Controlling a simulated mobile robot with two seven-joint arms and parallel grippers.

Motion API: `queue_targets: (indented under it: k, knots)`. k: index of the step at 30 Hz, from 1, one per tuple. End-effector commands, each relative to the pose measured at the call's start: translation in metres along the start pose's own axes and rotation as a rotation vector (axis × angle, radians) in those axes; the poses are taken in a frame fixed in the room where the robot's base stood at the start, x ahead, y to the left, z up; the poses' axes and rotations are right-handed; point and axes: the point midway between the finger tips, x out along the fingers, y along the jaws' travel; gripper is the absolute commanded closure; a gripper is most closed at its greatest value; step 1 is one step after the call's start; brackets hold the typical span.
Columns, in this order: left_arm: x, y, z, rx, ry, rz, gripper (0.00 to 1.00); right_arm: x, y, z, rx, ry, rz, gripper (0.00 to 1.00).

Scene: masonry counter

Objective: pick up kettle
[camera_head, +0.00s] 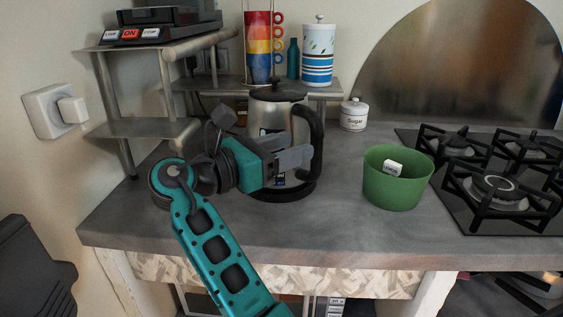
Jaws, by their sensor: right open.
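The kettle (268,116) stands upright on the counter near the back. It has a steel body, a black lid and a black handle on its right side. My right gripper (304,160) is in front of the kettle, with its grey fingers pointing right toward the handle. The fingers are open, and I see nothing held between them. The gripper and wrist hide the kettle's lower left body. I cannot tell whether the fingers touch the kettle. My left gripper is not in view.
A green bowl (398,187) with a small white item stands right of the kettle. A sugar jar (354,117) is behind it, and a black gas hob (462,208) is at the right. Metal shelves (150,128) stand behind and left. The counter's front middle is clear.

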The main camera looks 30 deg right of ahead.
Motion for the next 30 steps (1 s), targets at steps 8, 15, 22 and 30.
queue_targets:
  k: [8, 15, 22, 30]
  knots:
    - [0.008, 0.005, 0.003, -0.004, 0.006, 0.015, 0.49, 0.03, 0.0, -0.001, 0.003, -0.002, 0.001, 0.47]
    - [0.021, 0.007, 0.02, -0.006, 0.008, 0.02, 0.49, 0.051, -0.004, -0.007, 0.005, -0.002, -0.001, 0.47]
    - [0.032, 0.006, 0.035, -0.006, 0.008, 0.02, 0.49, 0.076, -0.006, -0.005, 0.004, -0.003, 0.0, 0.47]
    - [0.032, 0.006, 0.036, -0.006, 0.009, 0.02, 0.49, 0.082, -0.006, -0.002, 0.002, -0.001, 0.003, 0.47]
